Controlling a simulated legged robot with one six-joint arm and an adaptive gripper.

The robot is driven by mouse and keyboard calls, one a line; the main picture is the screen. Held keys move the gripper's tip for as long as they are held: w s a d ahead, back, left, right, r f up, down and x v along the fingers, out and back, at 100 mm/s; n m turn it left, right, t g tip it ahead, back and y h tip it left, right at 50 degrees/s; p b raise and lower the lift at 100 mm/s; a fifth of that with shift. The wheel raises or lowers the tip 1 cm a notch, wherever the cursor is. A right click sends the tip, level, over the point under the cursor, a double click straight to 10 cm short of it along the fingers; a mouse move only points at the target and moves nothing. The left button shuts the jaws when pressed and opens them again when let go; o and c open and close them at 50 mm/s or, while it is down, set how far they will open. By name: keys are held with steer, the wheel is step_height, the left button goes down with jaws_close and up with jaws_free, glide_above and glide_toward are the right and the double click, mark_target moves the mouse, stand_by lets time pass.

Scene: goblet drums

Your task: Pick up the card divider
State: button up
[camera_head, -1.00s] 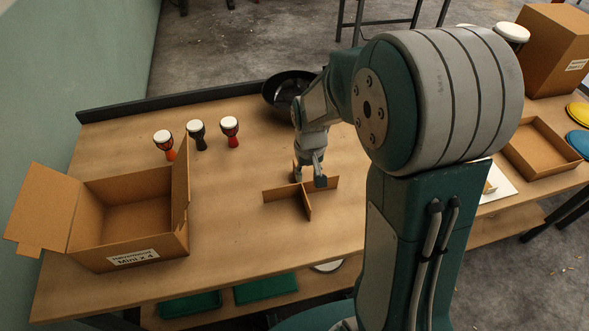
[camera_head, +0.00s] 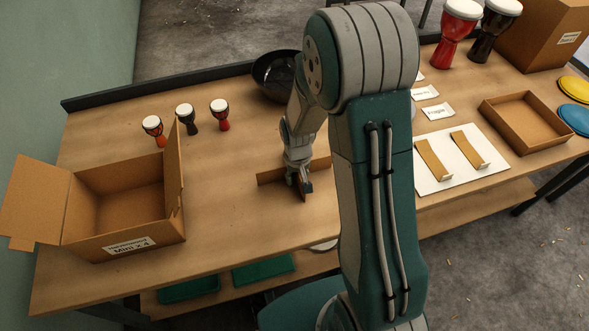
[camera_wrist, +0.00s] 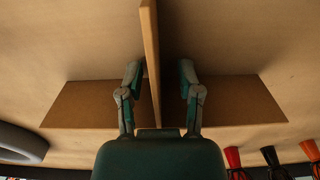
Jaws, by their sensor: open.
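The card divider (camera_head: 269,178) is a brown cross of two interlocked cardboard panels standing on the table, left of my arm in the head view. My gripper (camera_head: 303,186) is down at the divider. In the wrist view the two fingers of my gripper (camera_wrist: 160,76) are open, one on each side of one panel of the divider (camera_wrist: 150,45). Gaps show between the fingers and that panel. The cross panel (camera_wrist: 240,100) runs left and right behind the fingers. In the head view my gripper and arm hide part of the divider.
An open cardboard box (camera_head: 128,220) stands at the left, flaps out. Three small drums (camera_head: 188,120) stand behind it. A black bowl (camera_head: 272,78) is behind my arm. At the right are a white board (camera_head: 462,170) with two card strips and a shallow cardboard tray (camera_head: 520,128).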

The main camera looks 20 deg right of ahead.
steer(key=shift+d+f, duration=0.1)
steer(key=shift+f, duration=0.05)
jaws_close()
